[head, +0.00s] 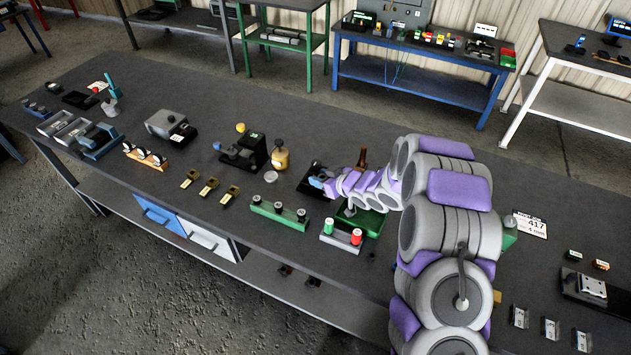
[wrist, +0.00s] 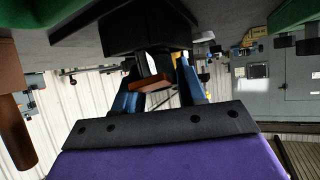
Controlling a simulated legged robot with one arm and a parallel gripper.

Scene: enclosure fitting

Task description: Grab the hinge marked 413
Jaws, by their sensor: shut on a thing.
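My gripper (head: 318,181) is at a black block fixture (head: 309,186) near the middle of the bench. In the wrist view, its blue fingers (wrist: 158,88) are shut on a small part (wrist: 152,86) with a pale face and an orange-brown edge. A dark block (wrist: 145,32) is close to the fingertips there. I cannot tell whether the held part is a hinge, and no mark on it is readable. Silver hinge-like plates (head: 551,329) lie in a row at the bench's lower right. No number 413 is legible.
A green base (head: 372,222) and a stand with red and green cylinders (head: 342,238) are beside my arm. A yellow bottle (head: 280,157) and a black fixture (head: 241,153) stand to the left. A card reading 417, 4 mm (head: 530,225) lies right of my arm.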

